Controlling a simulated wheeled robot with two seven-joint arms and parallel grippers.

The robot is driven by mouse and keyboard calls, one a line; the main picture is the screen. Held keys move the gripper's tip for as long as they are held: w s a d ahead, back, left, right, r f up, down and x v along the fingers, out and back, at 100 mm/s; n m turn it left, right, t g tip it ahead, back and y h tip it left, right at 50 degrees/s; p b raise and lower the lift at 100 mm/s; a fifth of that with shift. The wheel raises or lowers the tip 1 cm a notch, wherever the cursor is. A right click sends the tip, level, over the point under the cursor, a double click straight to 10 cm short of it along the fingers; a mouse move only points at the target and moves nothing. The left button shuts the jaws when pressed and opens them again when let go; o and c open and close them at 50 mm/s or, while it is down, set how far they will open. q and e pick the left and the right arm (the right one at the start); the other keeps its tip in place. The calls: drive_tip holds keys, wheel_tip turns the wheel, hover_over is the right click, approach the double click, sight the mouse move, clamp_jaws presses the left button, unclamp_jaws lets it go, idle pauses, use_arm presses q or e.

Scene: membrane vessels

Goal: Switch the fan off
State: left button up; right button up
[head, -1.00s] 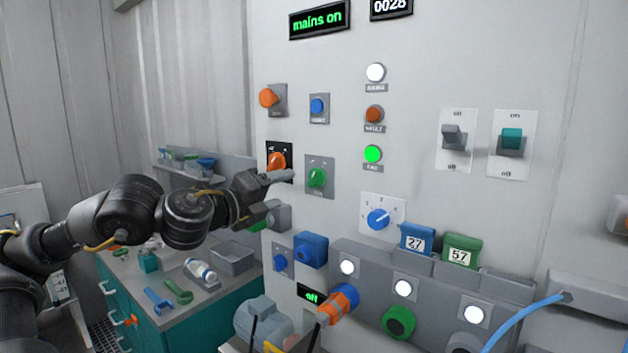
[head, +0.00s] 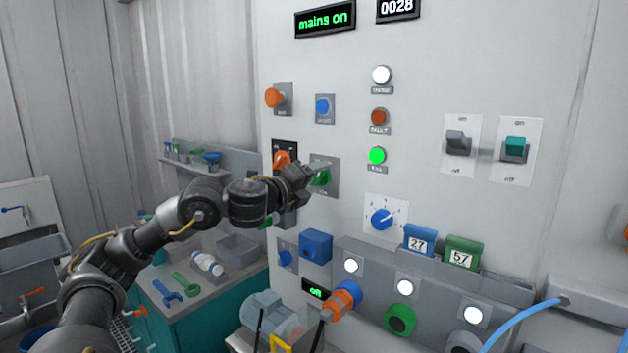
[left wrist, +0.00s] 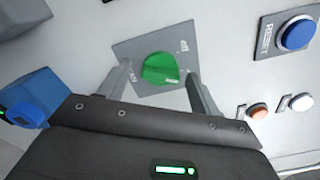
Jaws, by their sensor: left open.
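A green rotary knob (head: 321,178) sits on a grey plate on the panel; its labels are too small to read surely. My left gripper (head: 314,178) is open at this knob and partly hides it in the head view. In the left wrist view the green knob (left wrist: 160,69) lies between the two spread fingers (left wrist: 160,88), with a gap on each side; contact does not show. No legible label marks which control is the fan's. My right gripper is not in view.
An orange knob (head: 282,160) is close left of the green one, and a blue button (head: 323,107) is above it. Two lever switches (head: 459,143) (head: 515,148) and a blue dial (head: 381,219) are to the right. A bench with tools (head: 235,268) stands below left.

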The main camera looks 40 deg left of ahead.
use_arm(q)
drive_tip(key=shift+d, duration=0.1)
drive_tip(key=c, duration=1)
drive_tip(key=shift+n, duration=0.3)
drive_tip(key=n+p, duration=0.2)
drive_tip(key=n, duration=0.3)
drive_tip(key=shift+r, duration=0.1)
drive_tip(key=n+p, duration=0.2)
drive_tip(key=n, duration=0.2)
drive_tip(key=shift+n+p, duration=0.6)
drive_tip(key=shift+n, duration=0.6)
